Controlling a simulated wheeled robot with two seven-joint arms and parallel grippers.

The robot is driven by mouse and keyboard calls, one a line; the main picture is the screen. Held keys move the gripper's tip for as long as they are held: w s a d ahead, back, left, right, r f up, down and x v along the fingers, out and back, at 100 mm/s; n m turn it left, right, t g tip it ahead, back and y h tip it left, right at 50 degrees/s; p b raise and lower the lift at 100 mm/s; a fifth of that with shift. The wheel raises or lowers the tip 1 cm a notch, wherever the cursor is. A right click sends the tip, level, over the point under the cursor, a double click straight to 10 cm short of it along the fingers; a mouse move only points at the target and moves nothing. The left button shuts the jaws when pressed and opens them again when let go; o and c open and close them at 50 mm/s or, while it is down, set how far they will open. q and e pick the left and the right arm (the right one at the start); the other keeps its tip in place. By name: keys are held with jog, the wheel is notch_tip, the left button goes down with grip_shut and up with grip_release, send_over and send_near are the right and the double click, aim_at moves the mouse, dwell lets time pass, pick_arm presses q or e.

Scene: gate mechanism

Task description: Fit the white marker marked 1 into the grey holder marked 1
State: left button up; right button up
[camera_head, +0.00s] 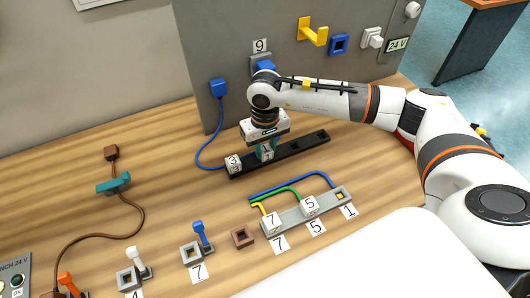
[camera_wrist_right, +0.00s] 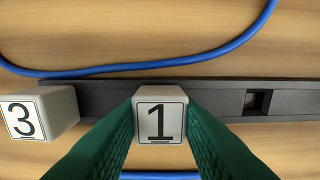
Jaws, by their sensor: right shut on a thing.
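My right gripper (camera_head: 265,146) points down over the black rail and is shut on the white marker marked 1 (camera_head: 266,154). In the right wrist view, marker 1 (camera_wrist_right: 160,115) sits between the green fingers (camera_wrist_right: 160,130) with its number facing the camera. It is at the black rail; I cannot tell whether it is seated or just lifted. The grey holder (camera_head: 288,220) lies in front of the rail. Its position by the label 1 (camera_head: 348,211) shows an empty square opening (camera_head: 339,193). White markers 7 (camera_head: 272,222) and 5 (camera_head: 310,205) stand in it. My left gripper is not in view.
White marker 3 (camera_head: 233,162) stands at the left end of the black rail (camera_head: 300,146). Blue, green and yellow cables (camera_head: 290,189) run behind the grey holder. A grey panel (camera_head: 290,60) stands behind. Blocks with levers stand at the front left.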

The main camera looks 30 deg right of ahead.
aim_at(265, 148)
jog(key=shift+r, duration=0.45)
dwell(0.4)
jog(key=shift+r+p, duration=1.2)
jog(key=shift+r, duration=1.2)
